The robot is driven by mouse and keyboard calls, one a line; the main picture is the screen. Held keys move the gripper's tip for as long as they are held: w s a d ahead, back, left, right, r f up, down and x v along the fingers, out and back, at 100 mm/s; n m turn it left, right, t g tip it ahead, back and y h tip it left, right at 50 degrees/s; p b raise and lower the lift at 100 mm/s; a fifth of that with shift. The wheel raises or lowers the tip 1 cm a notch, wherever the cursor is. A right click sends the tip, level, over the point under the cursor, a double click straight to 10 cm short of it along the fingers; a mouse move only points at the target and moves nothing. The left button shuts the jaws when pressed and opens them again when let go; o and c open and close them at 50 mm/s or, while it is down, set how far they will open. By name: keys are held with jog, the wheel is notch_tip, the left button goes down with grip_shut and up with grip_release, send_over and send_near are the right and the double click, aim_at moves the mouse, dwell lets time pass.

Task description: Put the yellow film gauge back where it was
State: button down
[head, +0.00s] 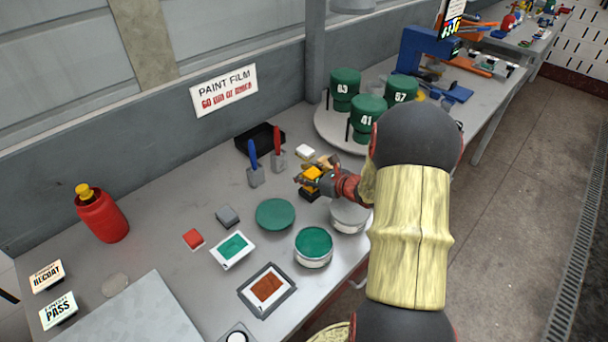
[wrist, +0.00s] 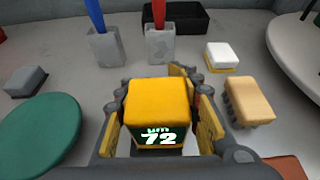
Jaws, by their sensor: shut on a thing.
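The yellow film gauge (wrist: 158,105) has a dark green display face reading "um 72" in the wrist view. My gripper (wrist: 166,130) is shut on it, with a yellow-padded finger on each side. In the head view the gauge (head: 313,173) shows at the end of my arm, over a small black block or base (head: 310,194) on the grey table. I cannot tell whether the gauge touches that base or is held just above it.
Blue-handled (head: 253,165) and red-handled scrapers (head: 278,152) stand behind the gauge. A black tray (head: 260,138), a white block (head: 305,151) and a tan brush (wrist: 249,101) are near. A green disc (head: 275,214) and a green-topped can (head: 313,247) lie in front. Numbered green cylinders stand on a round turntable (head: 327,127).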

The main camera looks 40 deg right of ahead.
jog(key=c, duration=1.2)
grip_release()
jog(key=shift+c, duration=0.2)
